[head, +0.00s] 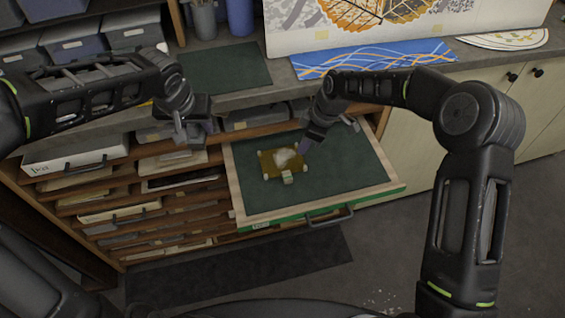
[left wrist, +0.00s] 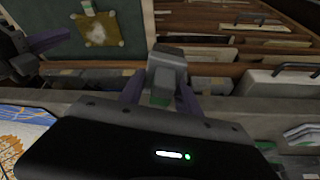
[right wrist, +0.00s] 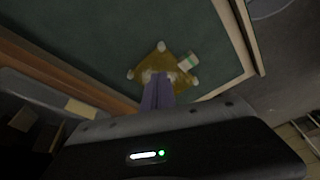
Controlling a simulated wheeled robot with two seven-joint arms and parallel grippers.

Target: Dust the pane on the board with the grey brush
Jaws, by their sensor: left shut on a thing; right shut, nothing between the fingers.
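The pane (head: 267,169) is a small amber square with a whitish dust patch (head: 289,159) and pale corner pieces. It lies on the dark green board (head: 340,181) in the pulled-out drawer, and shows in the left wrist view (left wrist: 104,38) and right wrist view (right wrist: 148,76). My left gripper (head: 190,131) is shut on the grey brush (left wrist: 167,66), left of the drawer and above the shelf fronts.
A small cream-and-green block (head: 288,178) sits at the pane's near edge. The drawer has a raised pale wooden rim (head: 236,196). Behind it, the counter holds a green mat (head: 226,68) and a blue patterned sheet (head: 375,60). The board's right side is clear.

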